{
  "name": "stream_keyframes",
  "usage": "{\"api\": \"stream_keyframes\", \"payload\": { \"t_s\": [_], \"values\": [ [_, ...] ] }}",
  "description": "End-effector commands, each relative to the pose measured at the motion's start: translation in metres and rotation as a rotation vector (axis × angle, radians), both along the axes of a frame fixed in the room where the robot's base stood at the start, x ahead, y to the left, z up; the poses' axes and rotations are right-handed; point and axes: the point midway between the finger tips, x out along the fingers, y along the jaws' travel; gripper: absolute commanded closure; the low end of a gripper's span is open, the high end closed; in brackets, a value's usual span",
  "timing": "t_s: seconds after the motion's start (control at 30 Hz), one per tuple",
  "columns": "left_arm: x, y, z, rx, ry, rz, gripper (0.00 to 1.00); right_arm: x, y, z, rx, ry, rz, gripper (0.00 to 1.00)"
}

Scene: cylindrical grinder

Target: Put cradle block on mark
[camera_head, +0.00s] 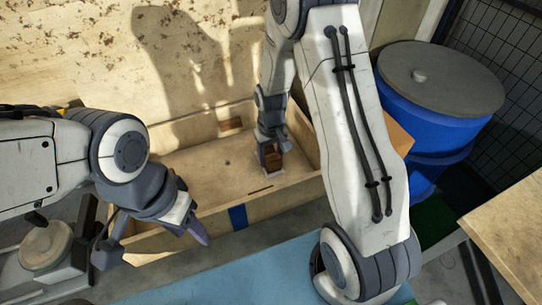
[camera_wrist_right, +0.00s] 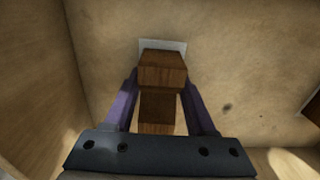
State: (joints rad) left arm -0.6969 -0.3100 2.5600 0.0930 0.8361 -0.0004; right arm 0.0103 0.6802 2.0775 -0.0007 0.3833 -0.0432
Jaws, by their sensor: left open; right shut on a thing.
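The cradle block (camera_wrist_right: 163,72) is brown wood with a stepped shape. In the right wrist view it sits between the two purple fingers of my right gripper (camera_wrist_right: 162,90), which is shut on it. A pale square mark (camera_wrist_right: 178,46) shows just beyond and partly beneath the block, which covers much of it. In the head view the block (camera_head: 271,160) is down inside the wooden box, over the pale mark (camera_head: 281,172), with my right gripper (camera_head: 268,146) above. Whether the block touches the floor I cannot tell. My left gripper (camera_head: 155,250) is open and empty, in front of the box.
The wooden box (camera_head: 265,202) has walls around the right gripper, with a blue stripe on its front wall. A blue drum (camera_head: 425,110) stands to the right. The left box floor is clear.

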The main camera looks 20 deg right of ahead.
Motion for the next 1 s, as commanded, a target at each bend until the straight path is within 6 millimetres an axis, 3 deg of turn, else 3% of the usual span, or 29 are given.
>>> {"api": "stream_keyframes", "payload": {
  "t_s": [0.03, 0.1, 0.4, 0.57, 1.0],
  "values": [
    [0.000, 0.000, -0.002, 0.000, 0.000, 0.000, 0.50, 0.000, 0.000, -0.002, 0.000, 0.000, 0.000, 0.40],
    [0.000, 0.000, -0.001, 0.000, 0.000, 0.000, 0.50, 0.000, 0.000, -0.001, 0.000, 0.000, 0.000, 0.14],
    [0.000, 0.000, 0.000, 0.000, 0.000, 0.000, 0.50, 0.000, 0.000, -0.001, 0.000, 0.000, 0.000, 0.14],
    [0.000, 0.000, 0.000, 0.000, 0.000, 0.000, 0.50, 0.001, 0.000, 0.011, 0.000, -0.004, 0.000, 0.14],
    [0.000, 0.000, -0.008, 0.000, 0.000, 0.000, 0.50, 0.001, 0.000, 0.099, 0.000, -0.005, 0.000, 0.14]
  ]
}}
